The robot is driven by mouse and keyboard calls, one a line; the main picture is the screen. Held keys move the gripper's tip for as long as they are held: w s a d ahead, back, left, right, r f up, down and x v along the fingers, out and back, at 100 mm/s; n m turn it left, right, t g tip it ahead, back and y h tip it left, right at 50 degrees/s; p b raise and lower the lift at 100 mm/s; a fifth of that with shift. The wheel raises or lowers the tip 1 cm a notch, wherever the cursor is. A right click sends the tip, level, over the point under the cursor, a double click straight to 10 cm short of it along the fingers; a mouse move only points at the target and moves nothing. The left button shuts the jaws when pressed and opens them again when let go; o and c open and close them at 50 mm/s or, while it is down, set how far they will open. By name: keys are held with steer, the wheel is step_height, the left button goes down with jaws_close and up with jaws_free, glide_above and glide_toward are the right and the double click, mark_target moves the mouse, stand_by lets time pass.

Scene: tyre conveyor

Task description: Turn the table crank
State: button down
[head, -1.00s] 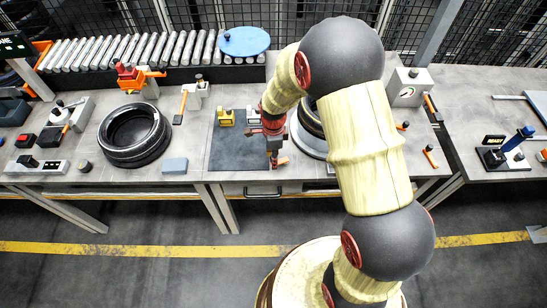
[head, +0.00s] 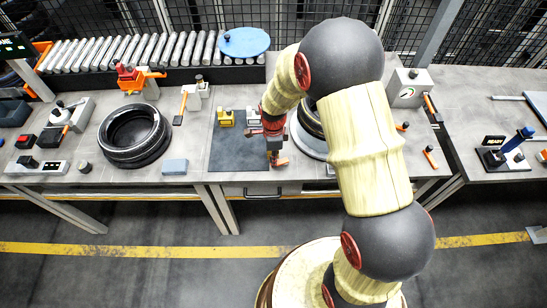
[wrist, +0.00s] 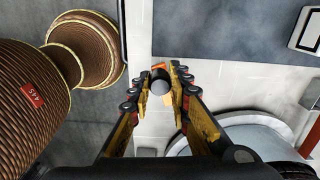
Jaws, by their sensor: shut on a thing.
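The table crank is a short orange arm (head: 282,161) with a grey round knob (wrist: 160,88), near the front edge of the bench. My gripper (head: 275,160) points down over it. In the wrist view, my gripper's fingers (wrist: 161,82) are closed on the knob from both sides. Most of the crank's arm is hidden by the fingers. The round grey turntable (wrist: 235,125) lies to the right of the crank, with a black tyre (wrist: 296,170) at the picture's edge. In the head view my arm covers much of both.
A dark mat (head: 228,152) lies left of my gripper, with a yellow block (head: 226,118) at its back. Another tyre (head: 134,135) lies farther left. A roller conveyor (head: 130,50) and a blue disc (head: 244,41) are behind. A grey box (head: 408,88) stands right of my arm.

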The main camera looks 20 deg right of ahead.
steer(key=shift+s+n, duration=0.15)
steer(key=shift+n, duration=0.15)
